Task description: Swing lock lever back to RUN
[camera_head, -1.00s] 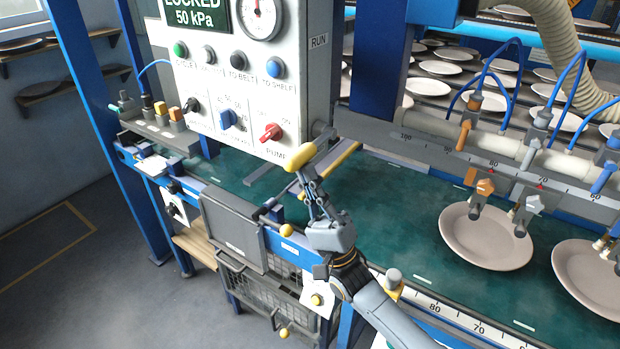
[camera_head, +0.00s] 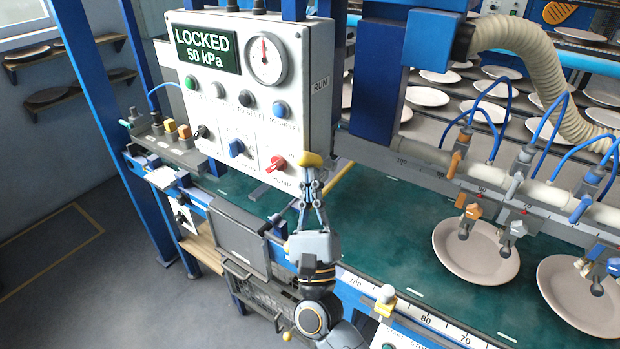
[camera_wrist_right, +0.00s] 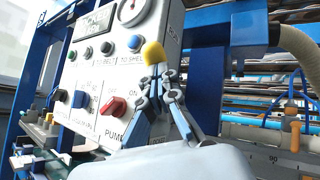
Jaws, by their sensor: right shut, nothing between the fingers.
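The lock lever's yellow grip (camera_head: 310,159) stands out from the lower right corner of the grey control panel (camera_head: 318,118), below the RUN label (camera_head: 320,84). My right gripper (camera_head: 313,180) is shut and empty, its fingertips just below the yellow grip. In the right wrist view the yellow grip (camera_wrist_right: 153,53) shows right above the fingertips (camera_wrist_right: 160,75). I cannot tell whether they touch it. The lever's arm is mostly hidden behind the grip and fingers. The display (camera_head: 207,49) reads LOCKED 50 kPa. My left gripper is not in view.
The red PUMP knob (camera_head: 277,163) sits close left of the lever. A suction-cup bar (camera_head: 535,185) with blue hoses hangs over plates (camera_head: 476,250) on the green belt (camera_head: 385,225) to the right.

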